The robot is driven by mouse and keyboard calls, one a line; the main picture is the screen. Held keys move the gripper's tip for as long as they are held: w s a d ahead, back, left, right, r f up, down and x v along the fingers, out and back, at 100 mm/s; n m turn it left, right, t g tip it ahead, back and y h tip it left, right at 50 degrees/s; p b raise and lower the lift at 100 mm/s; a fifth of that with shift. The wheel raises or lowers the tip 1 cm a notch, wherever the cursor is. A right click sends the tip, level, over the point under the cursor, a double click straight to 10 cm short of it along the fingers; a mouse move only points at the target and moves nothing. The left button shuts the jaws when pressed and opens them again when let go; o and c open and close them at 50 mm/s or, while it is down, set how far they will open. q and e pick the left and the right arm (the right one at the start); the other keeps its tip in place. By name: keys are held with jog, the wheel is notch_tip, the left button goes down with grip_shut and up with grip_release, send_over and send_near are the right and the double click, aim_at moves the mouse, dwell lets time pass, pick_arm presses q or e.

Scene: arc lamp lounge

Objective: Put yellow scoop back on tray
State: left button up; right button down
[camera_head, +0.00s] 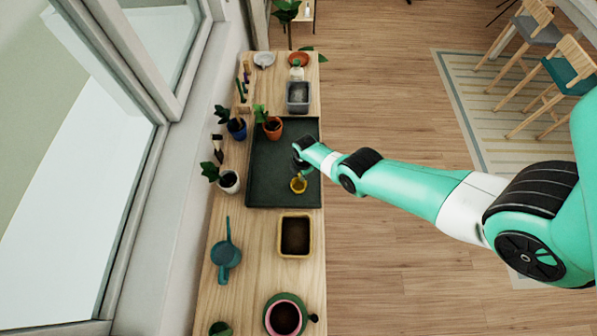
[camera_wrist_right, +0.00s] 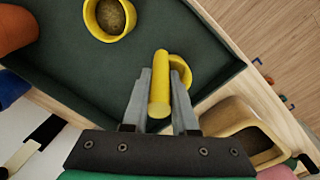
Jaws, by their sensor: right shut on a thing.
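The yellow scoop (camera_head: 299,184) is over the front right part of the dark green tray (camera_head: 262,192) in the head view. My right gripper (camera_wrist_right: 160,88) is shut on the scoop's handle in the right wrist view. The yellow handle (camera_wrist_right: 160,84) shows between the two grey fingers, and part of the round yellow cup shows just beyond them. In the head view my right arm comes in from the right and partly hides the gripper. I cannot tell whether the scoop touches the tray. My left gripper is not in view.
A yellow pot with brown filling (camera_wrist_right: 110,18) stands on the tray. An orange plant pot (camera_head: 272,128) is at the tray's back left. A tan soil box (camera_head: 295,236) is in front of the tray. A teal watering can (camera_head: 226,256) is front left. A grey container (camera_head: 298,96) is behind.

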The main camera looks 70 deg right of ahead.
jog(key=shift+s+a+f, duration=0.1)
jog(key=shift+s+f, duration=0.05)
jog(key=shift+f, duration=0.55)
jog(key=shift+r, duration=0.2)
jog(key=shift+f, duration=0.25)
jog(key=c, duration=0.7)
grip_release()
jog(key=shift+r, duration=0.1)
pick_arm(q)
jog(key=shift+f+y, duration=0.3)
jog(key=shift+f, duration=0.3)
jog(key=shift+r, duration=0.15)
pick_arm(e)
jog(key=shift+r, duration=0.1)
pick_arm(q)
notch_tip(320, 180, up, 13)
jog(key=p, duration=1.3)
pick_arm(e)
notch_tip(320, 180, up, 12)
jog(key=shift+s+a, duration=0.35)
jog(key=shift+s, duration=0.1)
